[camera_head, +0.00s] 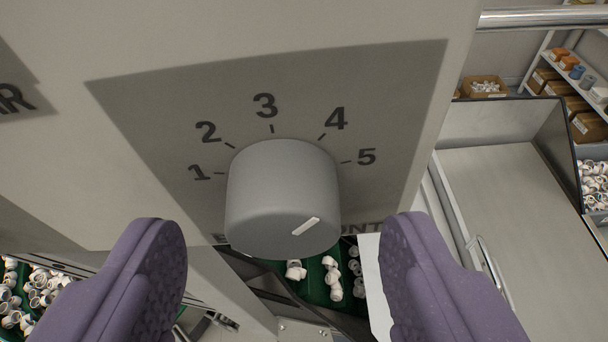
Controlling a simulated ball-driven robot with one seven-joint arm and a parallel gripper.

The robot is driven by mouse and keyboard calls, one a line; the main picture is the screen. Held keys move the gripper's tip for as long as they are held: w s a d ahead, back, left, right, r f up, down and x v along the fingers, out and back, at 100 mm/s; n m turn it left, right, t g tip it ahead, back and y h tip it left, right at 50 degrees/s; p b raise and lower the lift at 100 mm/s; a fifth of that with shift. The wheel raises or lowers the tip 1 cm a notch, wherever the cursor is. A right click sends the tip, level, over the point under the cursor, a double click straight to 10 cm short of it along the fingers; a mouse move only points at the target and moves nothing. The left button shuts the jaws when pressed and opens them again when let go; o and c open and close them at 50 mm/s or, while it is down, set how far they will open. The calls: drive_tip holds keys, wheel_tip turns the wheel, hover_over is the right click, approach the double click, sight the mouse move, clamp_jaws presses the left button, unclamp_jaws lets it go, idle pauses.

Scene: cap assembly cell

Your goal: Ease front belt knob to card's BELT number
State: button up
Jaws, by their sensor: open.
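The grey belt knob (282,195) sticks out from a darker grey dial plate (150,105) in the middle of the view. The plate carries the numbers 1 to 5 with tick marks. The white pointer line (306,226) on the knob's face slants up to the right, toward the side of 4 and 5; the exact number is hard to tell. My gripper (283,228) is open, its purple ridged fingers left and right of the knob, with clear gaps on both sides. Lettering below the knob is mostly hidden. No card with a readable BELT number is in view.
A plain white sheet (371,280) shows beside the right finger. Below the knob is a green surface (318,291) with white fittings; more fittings (35,292) lie lower left. A grey work surface (530,215) and shelves with boxes (572,85) are at the right.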

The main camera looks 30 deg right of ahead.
drive_tip(key=shift+w+d+f, duration=0.25)
drive_tip(key=shift+w+d, duration=0.1)
drive_tip(key=shift+w, duration=0.25)
drive_tip(key=shift+c, duration=0.4)
drive_tip(key=c, duration=1)
